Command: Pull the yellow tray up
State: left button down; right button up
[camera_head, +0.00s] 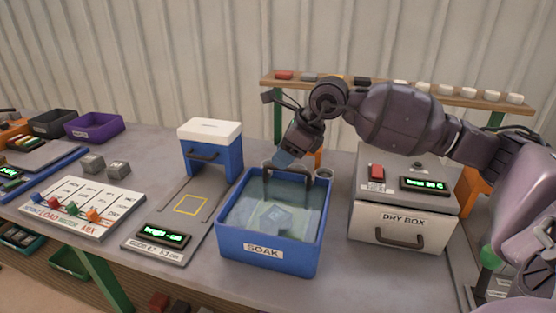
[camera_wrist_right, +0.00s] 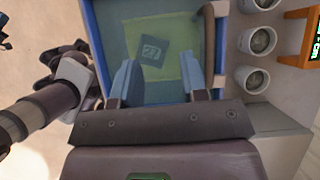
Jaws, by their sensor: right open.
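The tray shows as a yellow-green sheet (camera_wrist_right: 177,66) under the water of the blue SOAK tub (camera_head: 262,265). A grey block marked 27 (camera_wrist_right: 152,53) lies on it, and the block also shows in the head view (camera_head: 276,218). A dark bar handle (camera_wrist_right: 208,42) stands along the tub's back side. My right gripper (camera_head: 281,160) is open and empty over the back of the tub. In the right wrist view its two blue fingers (camera_wrist_right: 160,78) are spread apart, one close beside the handle, and I cannot tell if they touch.
Several metal cups (camera_wrist_right: 256,41) stand behind the tub. The white DRY BOX (camera_head: 402,229) stands right of it, and a blue and white press (camera_head: 211,146) stands left. A shelf (camera_head: 390,88) with small blocks runs behind.

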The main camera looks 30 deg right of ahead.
jog(key=w+d+r+h, duration=0.2)
jog(key=d+h, duration=0.1)
jog(key=d, duration=0.2)
jog(key=x, duration=1)
jog(key=shift+s+a+f+b, duration=0.15)
jog(key=shift+s+b, duration=0.05)
jog(key=shift+b, duration=0.15)
grip_shut()
